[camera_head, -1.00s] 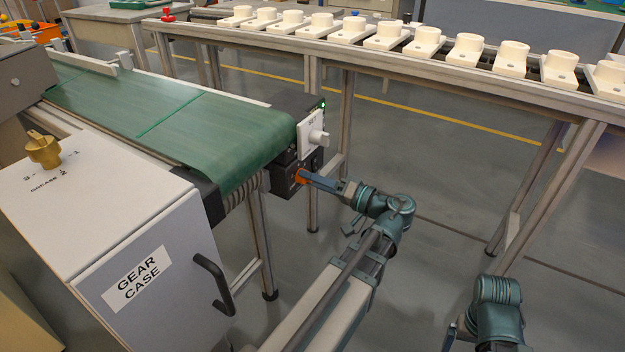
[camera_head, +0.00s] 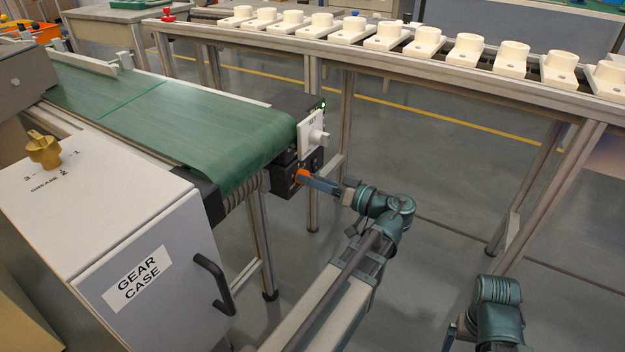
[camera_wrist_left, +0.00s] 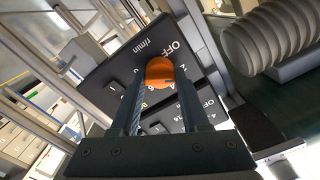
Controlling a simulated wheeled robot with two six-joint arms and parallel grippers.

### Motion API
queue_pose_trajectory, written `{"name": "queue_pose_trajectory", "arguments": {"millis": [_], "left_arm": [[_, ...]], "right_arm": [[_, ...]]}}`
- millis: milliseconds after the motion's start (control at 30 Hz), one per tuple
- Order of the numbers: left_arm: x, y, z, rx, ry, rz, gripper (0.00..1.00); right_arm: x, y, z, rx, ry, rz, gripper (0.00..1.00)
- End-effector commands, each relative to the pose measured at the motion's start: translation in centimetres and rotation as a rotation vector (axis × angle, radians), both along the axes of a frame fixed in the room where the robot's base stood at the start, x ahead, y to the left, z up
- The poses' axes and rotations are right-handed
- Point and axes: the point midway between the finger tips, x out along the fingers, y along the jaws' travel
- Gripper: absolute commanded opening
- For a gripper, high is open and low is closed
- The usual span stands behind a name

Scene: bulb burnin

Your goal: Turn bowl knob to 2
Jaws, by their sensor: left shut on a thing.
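The orange knob (camera_wrist_left: 160,72) sits on a black panel (camera_wrist_left: 118,68) with white markings, among them "r/min", "OFF" and several numbers. My left gripper (camera_wrist_left: 158,90) is shut on this knob, its two fingers on either side of it. In the head view the knob (camera_head: 302,175) is a small orange patch at the tip of my left gripper (camera_head: 310,180), below the belt's end. The fingers cover part of the dial, and I cannot read the knob's setting. My right arm is at the lower right of the head view; its gripper's jaws cannot be made out.
A white plate with a white knob (camera_head: 318,137) is just above the black panel. The green belt (camera_head: 190,125) runs behind it. The gear case (camera_head: 135,290) with a brass knob (camera_head: 43,150) stands at left. A rack of white parts (camera_head: 390,38) is behind.

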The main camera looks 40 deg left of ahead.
Motion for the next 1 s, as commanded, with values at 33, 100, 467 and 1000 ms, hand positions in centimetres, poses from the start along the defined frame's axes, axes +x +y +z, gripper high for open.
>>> {"name": "queue_pose_trajectory", "arguments": {"millis": [33,100,467,1000], "left_arm": [[-0.1,-0.1,-0.1,-0.006,-0.002,0.002,0.00],[-0.1,-0.1,-0.2,-0.006,-0.002,0.002,0.00],[-0.1,0.0,-0.1,-0.004,0.001,0.001,0.72],[0.4,-2.8,0.0,-0.002,0.001,-0.005,0.75]], "right_arm": [[0.0,0.0,0.0,0.000,0.000,0.000,0.96],[0.0,0.0,0.0,0.000,0.000,0.000,0.96],[0.0,0.0,0.0,0.000,0.000,0.000,0.96],[0.0,0.0,0.0,0.000,0.000,0.000,0.96]]}}
